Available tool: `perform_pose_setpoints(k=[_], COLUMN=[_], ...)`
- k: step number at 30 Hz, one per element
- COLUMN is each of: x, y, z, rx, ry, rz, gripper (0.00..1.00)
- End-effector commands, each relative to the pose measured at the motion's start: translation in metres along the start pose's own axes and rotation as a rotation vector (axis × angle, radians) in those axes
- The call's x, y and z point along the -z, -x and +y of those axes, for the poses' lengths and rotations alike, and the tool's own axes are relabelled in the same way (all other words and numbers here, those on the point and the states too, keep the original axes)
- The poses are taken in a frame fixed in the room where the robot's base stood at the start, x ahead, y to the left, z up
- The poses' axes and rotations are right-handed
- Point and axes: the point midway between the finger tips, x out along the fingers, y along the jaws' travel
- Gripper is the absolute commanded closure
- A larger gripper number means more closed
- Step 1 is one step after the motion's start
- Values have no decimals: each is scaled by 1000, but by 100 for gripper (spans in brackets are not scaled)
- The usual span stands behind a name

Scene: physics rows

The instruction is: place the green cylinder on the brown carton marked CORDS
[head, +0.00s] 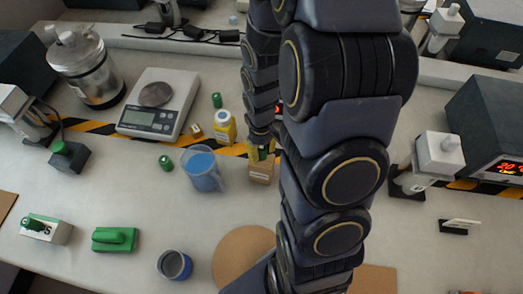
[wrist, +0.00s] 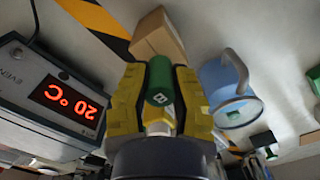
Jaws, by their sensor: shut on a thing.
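My gripper (wrist: 159,90) has yellow fingers and is shut on a green cylinder (wrist: 160,72), whose end faces the wrist camera. In the head view my gripper (head: 262,152) is just above or at the top of a brown carton (head: 262,175), partly covered by my arm. The carton also shows in the wrist view (wrist: 158,35), beyond the cylinder. I cannot tell whether cylinder and carton touch. The print on the carton is too small to read. The held cylinder is mostly hidden in the head view.
Other green cylinders (head: 166,162) stand nearby. A scale (head: 160,105) is at the back left, a device with a red display (head: 490,130) at the right.

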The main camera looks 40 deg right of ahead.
Motion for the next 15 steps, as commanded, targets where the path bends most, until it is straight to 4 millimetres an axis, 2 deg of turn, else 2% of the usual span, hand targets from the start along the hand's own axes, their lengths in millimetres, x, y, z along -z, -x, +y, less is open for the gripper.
perform_pose_setpoints(k=[3, 13, 14, 15], x=[-1, 0, 0, 0], y=[-11, -14, -14, -13], z=[0, 0, 0, 0], rx=[1, 1, 1, 1], ry=[1, 0, 0, 0], rz=[-3, -1, -1, 0], gripper=[100, 100, 70, 56])
